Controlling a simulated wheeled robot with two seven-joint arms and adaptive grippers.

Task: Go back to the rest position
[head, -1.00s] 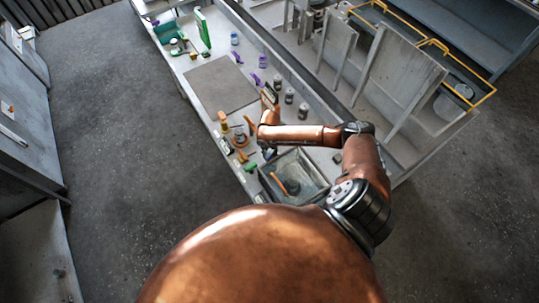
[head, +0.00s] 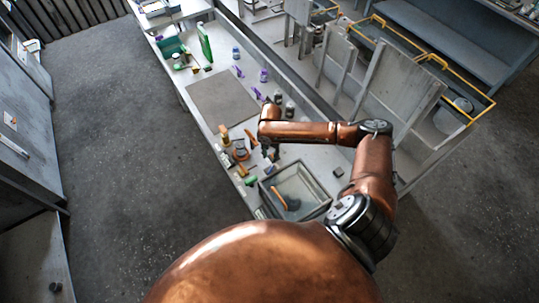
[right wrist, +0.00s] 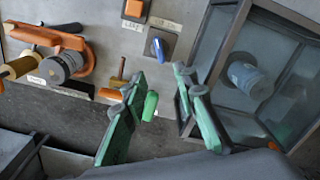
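My right arm reaches in from the right in the head view, its bent copper wrist (head: 270,118) above the workbench (head: 222,151). My left gripper is not in view.
An orange part (right wrist: 50,38) with a grey cylinder (right wrist: 62,66) and a blue item (right wrist: 160,47) lie near the gripper in the wrist view. A dark mat (head: 222,101) covers mid-bench.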

